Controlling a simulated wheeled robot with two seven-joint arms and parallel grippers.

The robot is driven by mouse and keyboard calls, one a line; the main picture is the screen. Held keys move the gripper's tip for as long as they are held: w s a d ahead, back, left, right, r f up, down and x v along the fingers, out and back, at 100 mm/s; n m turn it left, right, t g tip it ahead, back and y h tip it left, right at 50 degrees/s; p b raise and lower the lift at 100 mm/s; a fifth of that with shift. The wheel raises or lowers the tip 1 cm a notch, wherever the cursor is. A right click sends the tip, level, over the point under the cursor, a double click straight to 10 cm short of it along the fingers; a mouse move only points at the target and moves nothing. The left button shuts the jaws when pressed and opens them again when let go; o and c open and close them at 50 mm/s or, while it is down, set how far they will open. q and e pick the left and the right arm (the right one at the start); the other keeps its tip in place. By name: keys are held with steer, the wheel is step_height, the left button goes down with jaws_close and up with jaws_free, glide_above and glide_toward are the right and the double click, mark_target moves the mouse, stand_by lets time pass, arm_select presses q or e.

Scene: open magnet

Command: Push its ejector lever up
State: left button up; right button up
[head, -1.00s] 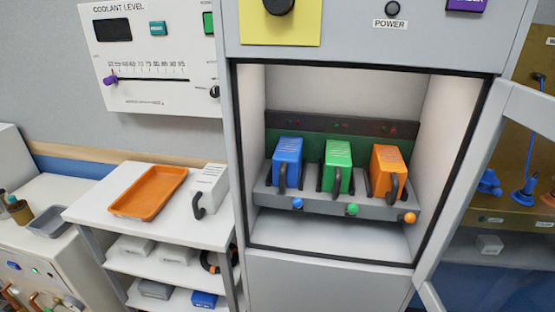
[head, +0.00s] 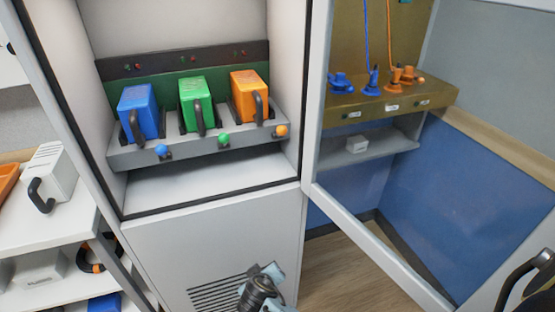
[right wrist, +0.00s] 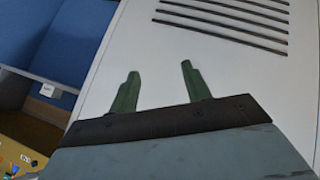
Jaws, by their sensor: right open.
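Three modules stand side by side in the open cabinet in the head view: blue (head: 138,108), green (head: 193,98) and orange (head: 246,92), each with a black handle. Small ball-ended levers stick out of the grey rack front below them: blue (head: 162,151), green (head: 223,139) and orange (head: 281,131). My right gripper (head: 262,284) is low in front of the vented lower panel, well below the levers. In the right wrist view its two green fingers (right wrist: 160,72) are apart with nothing between them. My left gripper is not in view.
The cabinet's glazed door (head: 385,245) stands open to the right, with a black handle (head: 528,275) near the picture's corner. A side table (head: 60,225) with a white module (head: 50,175) stands at left. The space in front of the rack is clear.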

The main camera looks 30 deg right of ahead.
mark_target(279, 132)
steer(key=w+d+r+m+t+h+b, duration=0.1)
steer(key=w+r+m+h+b, duration=0.2)
steer(key=r, duration=0.8)
steer(key=w+d+r+m+t+h, duration=0.15)
steer(key=r+m+h, duration=0.3)
steer(key=r, duration=0.65)
steer(key=w+r+m+h+b, duration=0.2)
steer(key=w+r+m+h, duration=0.15)
steer(key=r, duration=0.85)
steer(key=shift+m+y, duration=0.3)
steer(key=shift+m, duration=0.1)
steer(key=x, duration=1.2)
steer(key=shift+w+d+f, duration=0.15)
steer(key=shift+d+f, duration=0.15)
steer(key=shift+d, duration=0.1)
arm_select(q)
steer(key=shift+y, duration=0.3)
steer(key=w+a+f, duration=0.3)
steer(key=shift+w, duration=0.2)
arm_select(e)
steer(key=shift+w+d, duration=0.1)
steer(key=c, duration=0.9)
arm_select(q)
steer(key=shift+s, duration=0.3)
arm_select(e)
steer(key=shift+r, duration=0.1)
steer(key=shift+c, duration=0.2)
